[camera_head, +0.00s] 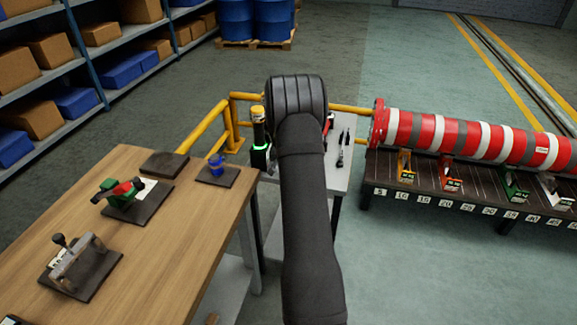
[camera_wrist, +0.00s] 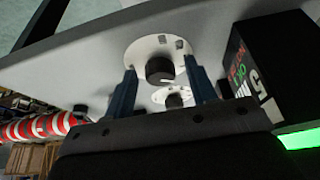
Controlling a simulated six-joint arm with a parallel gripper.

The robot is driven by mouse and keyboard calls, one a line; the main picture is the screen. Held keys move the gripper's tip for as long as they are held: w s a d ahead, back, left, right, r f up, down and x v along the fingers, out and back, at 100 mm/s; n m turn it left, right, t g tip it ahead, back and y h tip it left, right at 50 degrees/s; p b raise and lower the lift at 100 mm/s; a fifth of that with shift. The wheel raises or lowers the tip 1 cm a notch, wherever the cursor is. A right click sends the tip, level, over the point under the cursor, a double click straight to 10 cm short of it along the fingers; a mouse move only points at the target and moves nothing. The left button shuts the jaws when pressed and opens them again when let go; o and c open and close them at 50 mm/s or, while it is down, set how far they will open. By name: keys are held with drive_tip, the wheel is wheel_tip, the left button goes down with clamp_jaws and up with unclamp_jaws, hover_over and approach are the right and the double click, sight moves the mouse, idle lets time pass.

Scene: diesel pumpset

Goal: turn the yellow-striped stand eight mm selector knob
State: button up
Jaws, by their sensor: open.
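In the wrist view a black round knob (camera_wrist: 159,70) stands on a white round dial plate on a grey panel. A smaller dark knob (camera_wrist: 173,100) on a smaller white plate sits just below it in the picture. No yellow stripe shows there, so I cannot tell which is the eight mm selector. My gripper (camera_wrist: 160,65) is open, its two blue fingers on either side of the larger knob in the picture. Contact cannot be told. In the head view my arm hides the gripper and both knobs.
A black box (camera_wrist: 262,68) with coloured lettering and a green glow stands right of the fingers. In the head view a yellow-topped black post (camera_head: 258,127) stands by the grey table (camera_head: 338,178). A wooden bench (camera_head: 165,235) with fixtures is left; a red-white striped cylinder (camera_head: 470,138) is right.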

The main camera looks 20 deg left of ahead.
drive_tip(key=v, duration=1.7)
drive_tip(key=shift+r, duration=0.15)
drive_tip(key=x, duration=1.7)
drive_tip(key=shift+f, duration=0.2)
drive_tip(key=shift+w+d+n+y, duration=0.1)
drive_tip(key=shift+n+y, duration=0.35)
drive_tip(key=shift+n, duration=0.75)
drive_tip(key=shift+d+n+y, duration=0.1)
drive_tip(key=shift+n+y, duration=0.35)
drive_tip(key=shift+n, duration=0.75)
drive_tip(key=v, duration=1.4)
drive_tip(key=shift+r, duration=0.3)
drive_tip(key=shift+d, duration=0.1)
